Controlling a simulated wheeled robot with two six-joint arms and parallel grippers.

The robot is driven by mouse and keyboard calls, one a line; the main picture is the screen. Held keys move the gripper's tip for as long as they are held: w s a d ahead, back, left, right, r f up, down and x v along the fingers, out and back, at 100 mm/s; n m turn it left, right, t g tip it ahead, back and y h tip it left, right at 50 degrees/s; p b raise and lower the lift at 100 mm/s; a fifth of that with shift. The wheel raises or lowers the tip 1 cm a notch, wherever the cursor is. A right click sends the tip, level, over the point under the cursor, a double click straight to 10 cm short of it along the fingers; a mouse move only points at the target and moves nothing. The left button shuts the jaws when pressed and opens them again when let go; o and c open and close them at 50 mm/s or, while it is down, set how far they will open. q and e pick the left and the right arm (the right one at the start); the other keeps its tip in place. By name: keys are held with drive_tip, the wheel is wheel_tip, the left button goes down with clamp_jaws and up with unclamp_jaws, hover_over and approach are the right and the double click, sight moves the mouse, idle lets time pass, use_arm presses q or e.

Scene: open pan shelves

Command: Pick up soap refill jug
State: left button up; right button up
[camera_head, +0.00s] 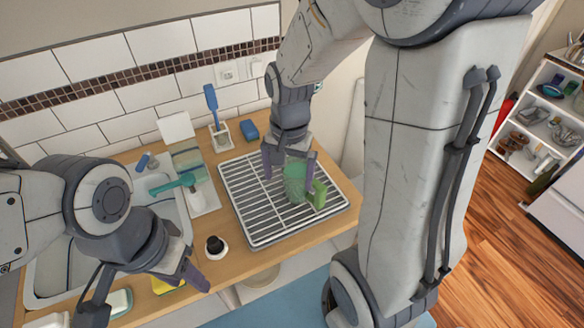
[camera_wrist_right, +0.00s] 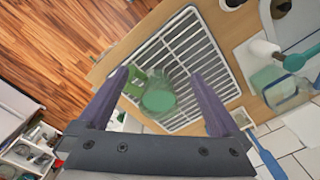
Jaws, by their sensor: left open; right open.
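A translucent green jug (camera_head: 294,185) with a lighter green handle-like part (camera_head: 319,194) stands on the wire drying rack (camera_head: 240,196); it looks like the soap refill jug. In the right wrist view the jug (camera_wrist_right: 158,99) lies between and beyond the fingertips, seen from above. My right gripper (camera_head: 288,170) is open, pointing down over the jug, with fingers apart on either side of it. I cannot tell whether a finger touches it. My left gripper (camera_head: 145,290) is open and empty above the counter's front edge at the lower left.
A sink (camera_head: 45,268) lies left of the rack. A teal-handled item (camera_head: 175,184), a glass container (camera_head: 188,160), a blue brush (camera_head: 211,100) in a white holder, a blue sponge (camera_head: 249,130) and a dark-topped bottle (camera_head: 216,248) stand around the rack. Tiled wall is behind.

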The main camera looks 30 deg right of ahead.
sight(317, 184)
drive_tip(key=d+m, duration=0.1)
drive_tip(key=d, duration=0.1)
drive_tip(key=w+d+f+m, duration=0.1)
drive_tip(key=d+m, duration=0.1)
drive_tip(key=d, duration=0.1)
drive_tip(key=d+m, duration=0.2)
drive_tip(key=d, duration=0.1)
drive_tip(key=shift+w+f+p, duration=0.15)
drive_tip(key=shift+w+p, duration=0.05)
drive_tip(key=shift+p, duration=0.15)
drive_tip(key=shift+d+f+m, duration=0.3)
drive_tip(key=shift+f+m, duration=0.05)
drive_tip(key=shift+m, duration=0.05)
wheel_tip(317, 184, down, 4)
drive_tip(key=shift+f+p, duration=0.2)
drive_tip(key=shift+p, duration=0.1)
wheel_tip(317, 184, down, 4)
drive_tip(key=shift+d+f+p, duration=0.1)
drive_tip(key=shift+p, duration=0.7)
drive_tip(key=shift+f, duration=0.7)
drive_tip(key=shift+c, duration=0.3)
clamp_jaws()
